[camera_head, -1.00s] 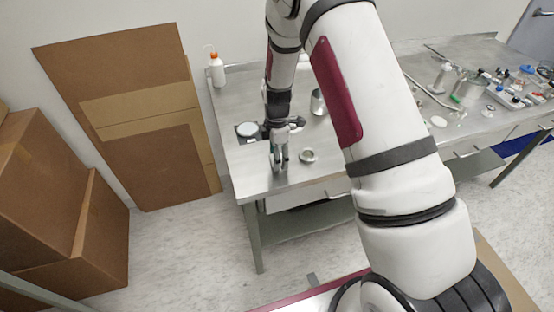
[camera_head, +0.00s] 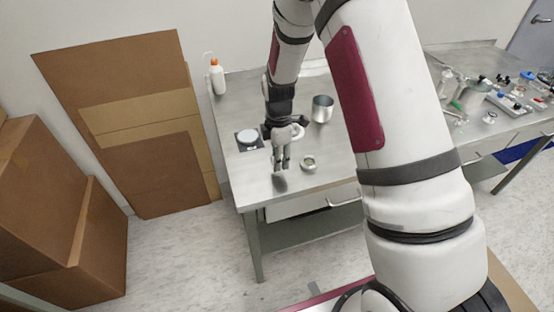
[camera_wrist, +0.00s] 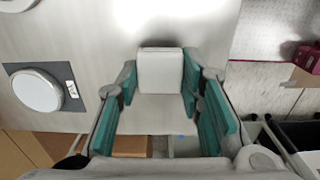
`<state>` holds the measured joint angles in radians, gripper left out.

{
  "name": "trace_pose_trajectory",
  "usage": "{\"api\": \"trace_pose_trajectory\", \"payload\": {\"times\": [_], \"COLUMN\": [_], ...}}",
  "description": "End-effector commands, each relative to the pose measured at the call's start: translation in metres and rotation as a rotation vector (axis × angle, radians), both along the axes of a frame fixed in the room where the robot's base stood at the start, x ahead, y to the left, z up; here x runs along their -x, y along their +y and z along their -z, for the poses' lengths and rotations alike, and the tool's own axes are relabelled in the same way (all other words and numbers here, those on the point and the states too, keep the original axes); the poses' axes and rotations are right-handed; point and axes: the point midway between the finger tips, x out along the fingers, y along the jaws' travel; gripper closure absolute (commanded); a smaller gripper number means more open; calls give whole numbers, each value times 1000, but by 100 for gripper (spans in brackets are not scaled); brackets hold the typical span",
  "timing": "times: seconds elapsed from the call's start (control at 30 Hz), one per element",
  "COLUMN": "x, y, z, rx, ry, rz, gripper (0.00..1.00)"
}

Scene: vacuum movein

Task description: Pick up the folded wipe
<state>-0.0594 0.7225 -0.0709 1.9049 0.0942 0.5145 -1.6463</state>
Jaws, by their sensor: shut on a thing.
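The folded wipe (camera_wrist: 160,70) is a small white, rounded square pad. In the wrist view it sits between the tips of my gripper's teal-padded fingers. My gripper (camera_head: 281,168) is shut on it, with the fingers pointing down over the near left part of the metal table (camera_head: 240,180). A dark shadow lies on the table under the fingertips, so the gripper appears to be a little above the surface. In the head view the wipe cannot be made out between the fingers.
A small scale with a round white plate (camera_head: 248,138) stands left of my gripper. A small round ring-like item (camera_head: 308,162) lies just right of it, and a metal cup (camera_head: 322,108) stands behind. A white bottle (camera_head: 217,77) is at the back left corner. Cardboard boxes (camera_head: 60,190) stand left.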

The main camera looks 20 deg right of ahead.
Motion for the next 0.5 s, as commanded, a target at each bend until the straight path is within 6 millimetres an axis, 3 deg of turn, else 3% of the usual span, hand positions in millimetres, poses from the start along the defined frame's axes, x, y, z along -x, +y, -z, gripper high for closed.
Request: {"api": "trace_pose_trajectory", "payload": {"times": [0.3, 0.5], "x": [83, 123], "y": [11, 16], "z": [-8, -11], "rx": [-1, -1], "ry": [4, 3], "rz": [-2, -2], "gripper": [83, 83]}}
